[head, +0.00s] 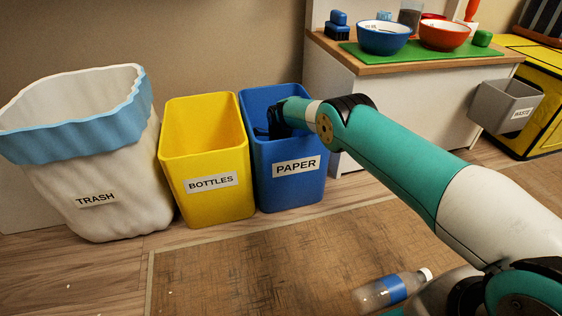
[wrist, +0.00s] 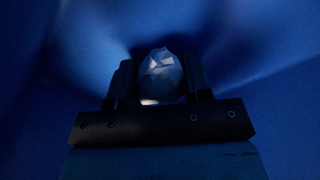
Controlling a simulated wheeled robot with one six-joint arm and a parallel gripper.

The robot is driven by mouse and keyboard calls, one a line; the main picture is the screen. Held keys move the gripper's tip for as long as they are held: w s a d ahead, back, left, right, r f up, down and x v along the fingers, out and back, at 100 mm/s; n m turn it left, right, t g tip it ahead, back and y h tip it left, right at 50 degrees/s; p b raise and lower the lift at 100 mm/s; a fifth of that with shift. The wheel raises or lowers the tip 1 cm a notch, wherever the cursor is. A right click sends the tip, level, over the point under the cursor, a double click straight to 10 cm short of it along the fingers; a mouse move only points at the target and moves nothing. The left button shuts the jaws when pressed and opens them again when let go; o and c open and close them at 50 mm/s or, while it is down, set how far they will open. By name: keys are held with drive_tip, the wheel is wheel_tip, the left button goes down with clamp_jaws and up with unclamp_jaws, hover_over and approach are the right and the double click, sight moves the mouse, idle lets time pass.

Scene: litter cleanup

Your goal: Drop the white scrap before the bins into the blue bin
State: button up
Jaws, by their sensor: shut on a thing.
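The blue bin (head: 289,187), labelled PAPER, stands on the floor at the right end of the row of bins. My gripper (head: 272,122) reaches down into the mouth of the blue bin, and its tips are hidden by the bin's wall in the head view. In the wrist view, my gripper (wrist: 158,82) is shut on the white scrap (wrist: 161,74), a crumpled, faceted lump between the two fingers. Blue bin walls (wrist: 255,70) surround it there. The scrap is hidden in the head view.
The yellow BOTTLES bin (head: 206,165) stands just left of the blue bin, and the white TRASH bin (head: 105,185) is farther left. A cabinet with bowls (head: 384,37) stands behind right. A plastic bottle (head: 392,290) lies on the mat (head: 240,265). A grey WASTE bin (head: 503,107) hangs at right.

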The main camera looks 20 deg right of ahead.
drive_tip(key=shift+f, duration=0.2)
drive_tip(key=o, duration=0.9)
drive_tip(key=shift+o, duration=0.2)
drive_tip(key=shift+r, duration=0.1)
wheel_tip(320, 180, up, 17)
drive_tip(key=p, duration=1.1)
drive_tip(key=shift+w+r, duration=0.15)
drive_tip(key=shift+d, duration=0.1)
